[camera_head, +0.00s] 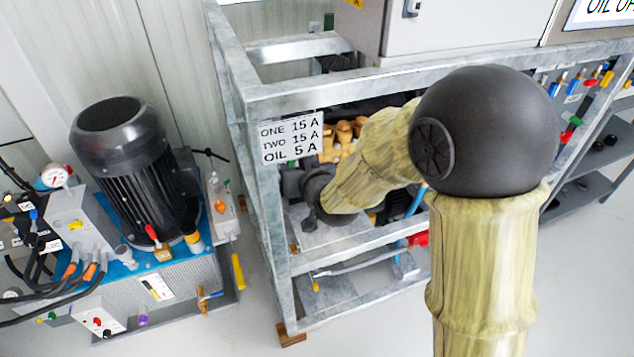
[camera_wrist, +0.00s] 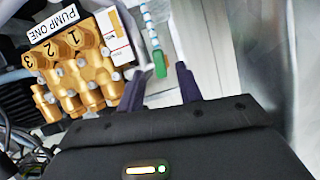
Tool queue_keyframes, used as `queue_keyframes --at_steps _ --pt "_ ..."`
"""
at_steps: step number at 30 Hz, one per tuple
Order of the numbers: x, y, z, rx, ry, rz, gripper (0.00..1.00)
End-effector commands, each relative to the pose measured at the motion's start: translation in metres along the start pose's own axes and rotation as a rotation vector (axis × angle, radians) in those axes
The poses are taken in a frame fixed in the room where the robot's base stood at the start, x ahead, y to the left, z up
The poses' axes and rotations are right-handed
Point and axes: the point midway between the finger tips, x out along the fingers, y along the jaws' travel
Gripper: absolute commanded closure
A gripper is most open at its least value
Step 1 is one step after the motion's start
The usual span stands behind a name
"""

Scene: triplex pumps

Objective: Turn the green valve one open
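In the wrist view the green valve handle (camera_wrist: 160,64) is a small green lever on the end of a blue-and-white striped line. My gripper (camera_wrist: 165,75) is open, with two dark fingers standing apart. The brass pump head (camera_wrist: 75,75) with the "PUMP ONE" label (camera_wrist: 53,23) lies left of the fingers. In the head view my arm reaches into the grey metal frame, and the green handle and my fingertips cannot be made out.
The galvanized frame (camera_head: 262,185) surrounds the pump, with a upper rail and uprights close to my arm. A sign (camera_head: 290,137) hangs on its corner. A hydraulic unit with a black motor (camera_head: 125,150) stands to the left. Several coloured valves (camera_head: 575,85) line the frame at right.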

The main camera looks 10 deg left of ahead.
Motion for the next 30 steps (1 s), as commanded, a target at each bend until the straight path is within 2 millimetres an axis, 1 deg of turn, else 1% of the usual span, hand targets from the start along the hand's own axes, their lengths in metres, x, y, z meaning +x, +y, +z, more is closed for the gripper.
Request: queue_keyframes --at_steps 1,3,12,17,19,30 --pt "-0.012 0.000 -0.002 0.000 0.001 0.001 0.65" --pt "-0.026 0.000 -0.003 0.000 0.002 0.001 0.65" --pt "-0.084 0.001 -0.002 0.001 0.001 0.002 0.65" --pt "-0.113 0.000 -0.002 -0.001 0.001 0.002 0.65" --pt "-0.114 0.000 0.003 0.000 0.005 -0.002 0.65" --pt "-0.135 0.001 0.002 0.001 0.002 0.000 0.65"
